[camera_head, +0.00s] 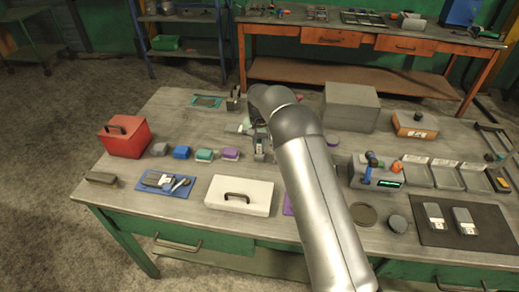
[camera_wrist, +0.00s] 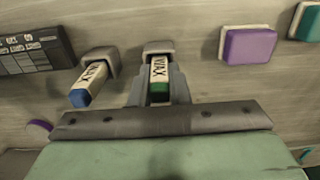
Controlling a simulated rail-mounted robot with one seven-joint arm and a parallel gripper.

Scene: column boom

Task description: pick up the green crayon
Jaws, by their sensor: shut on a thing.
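In the wrist view the green crayon (camera_wrist: 159,88) is labelled WAX and points toward the camera, with a grey block (camera_wrist: 158,47) at its far end. My gripper (camera_wrist: 159,92) has one finger on each side of the crayon and is shut on it. A blue crayon (camera_wrist: 85,92), also labelled WAX, lies to the left with its far end at another grey block (camera_wrist: 101,61). In the head view my gripper (camera_head: 259,147) is low over the workbench (camera_head: 200,209), partly behind my arm. I cannot make out the green crayon there.
A purple block (camera_wrist: 247,45) lies to the right in the wrist view, and a dark panel (camera_wrist: 32,50) to the left.

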